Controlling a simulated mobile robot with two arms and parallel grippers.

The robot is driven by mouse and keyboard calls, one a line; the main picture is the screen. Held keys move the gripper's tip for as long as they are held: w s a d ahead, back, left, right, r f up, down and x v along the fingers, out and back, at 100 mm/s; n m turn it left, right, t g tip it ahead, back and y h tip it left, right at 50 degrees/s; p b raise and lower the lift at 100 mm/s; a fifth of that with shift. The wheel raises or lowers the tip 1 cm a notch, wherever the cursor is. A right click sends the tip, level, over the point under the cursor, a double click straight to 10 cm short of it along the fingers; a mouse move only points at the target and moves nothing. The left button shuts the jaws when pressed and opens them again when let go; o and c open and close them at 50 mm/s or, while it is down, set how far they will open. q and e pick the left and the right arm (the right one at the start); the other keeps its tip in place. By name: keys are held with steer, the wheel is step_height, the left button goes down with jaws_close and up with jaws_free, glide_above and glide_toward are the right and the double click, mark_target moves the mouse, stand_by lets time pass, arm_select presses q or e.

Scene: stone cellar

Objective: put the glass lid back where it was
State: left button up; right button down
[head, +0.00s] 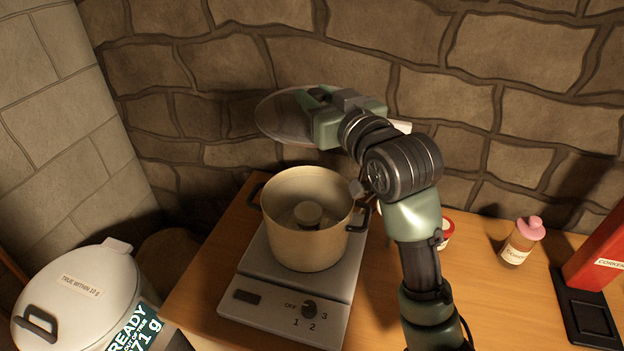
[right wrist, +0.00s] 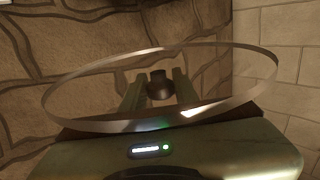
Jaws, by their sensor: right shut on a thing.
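The glass lid (head: 284,116) is a clear disc with a thin metal rim, held in the air above and behind the pot. My right gripper (head: 318,100) is shut on the lid's dark knob, which shows between the two fingers in the right wrist view (right wrist: 158,84). The lid's rim (right wrist: 62,92) spans most of that view. The beige pot (head: 306,232) stands uncovered on the hot plate (head: 250,270), and a round knob-like shape shows inside it. My left gripper is in neither view.
A white lidded bin (head: 90,285) with a readout stands at the lower left. On the wooden table (head: 400,260) are a pink-capped bottle (head: 518,245), a red-lidded jar (head: 446,232) partly behind my arm, and a red corking device (head: 595,262). A stone wall rises close behind.

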steer(key=shift+w+a+r, duration=0.15)
steer(key=shift+a+r, duration=0.4)
steer(key=shift+a+f, duration=0.2)
step_height(320, 180, down, 19)
steer(key=shift+a+f+p, duration=0.1)
steer(key=shift+p, duration=1.1)
steer(key=shift+f, duration=0.55)
steer(key=shift+f, duration=0.1)
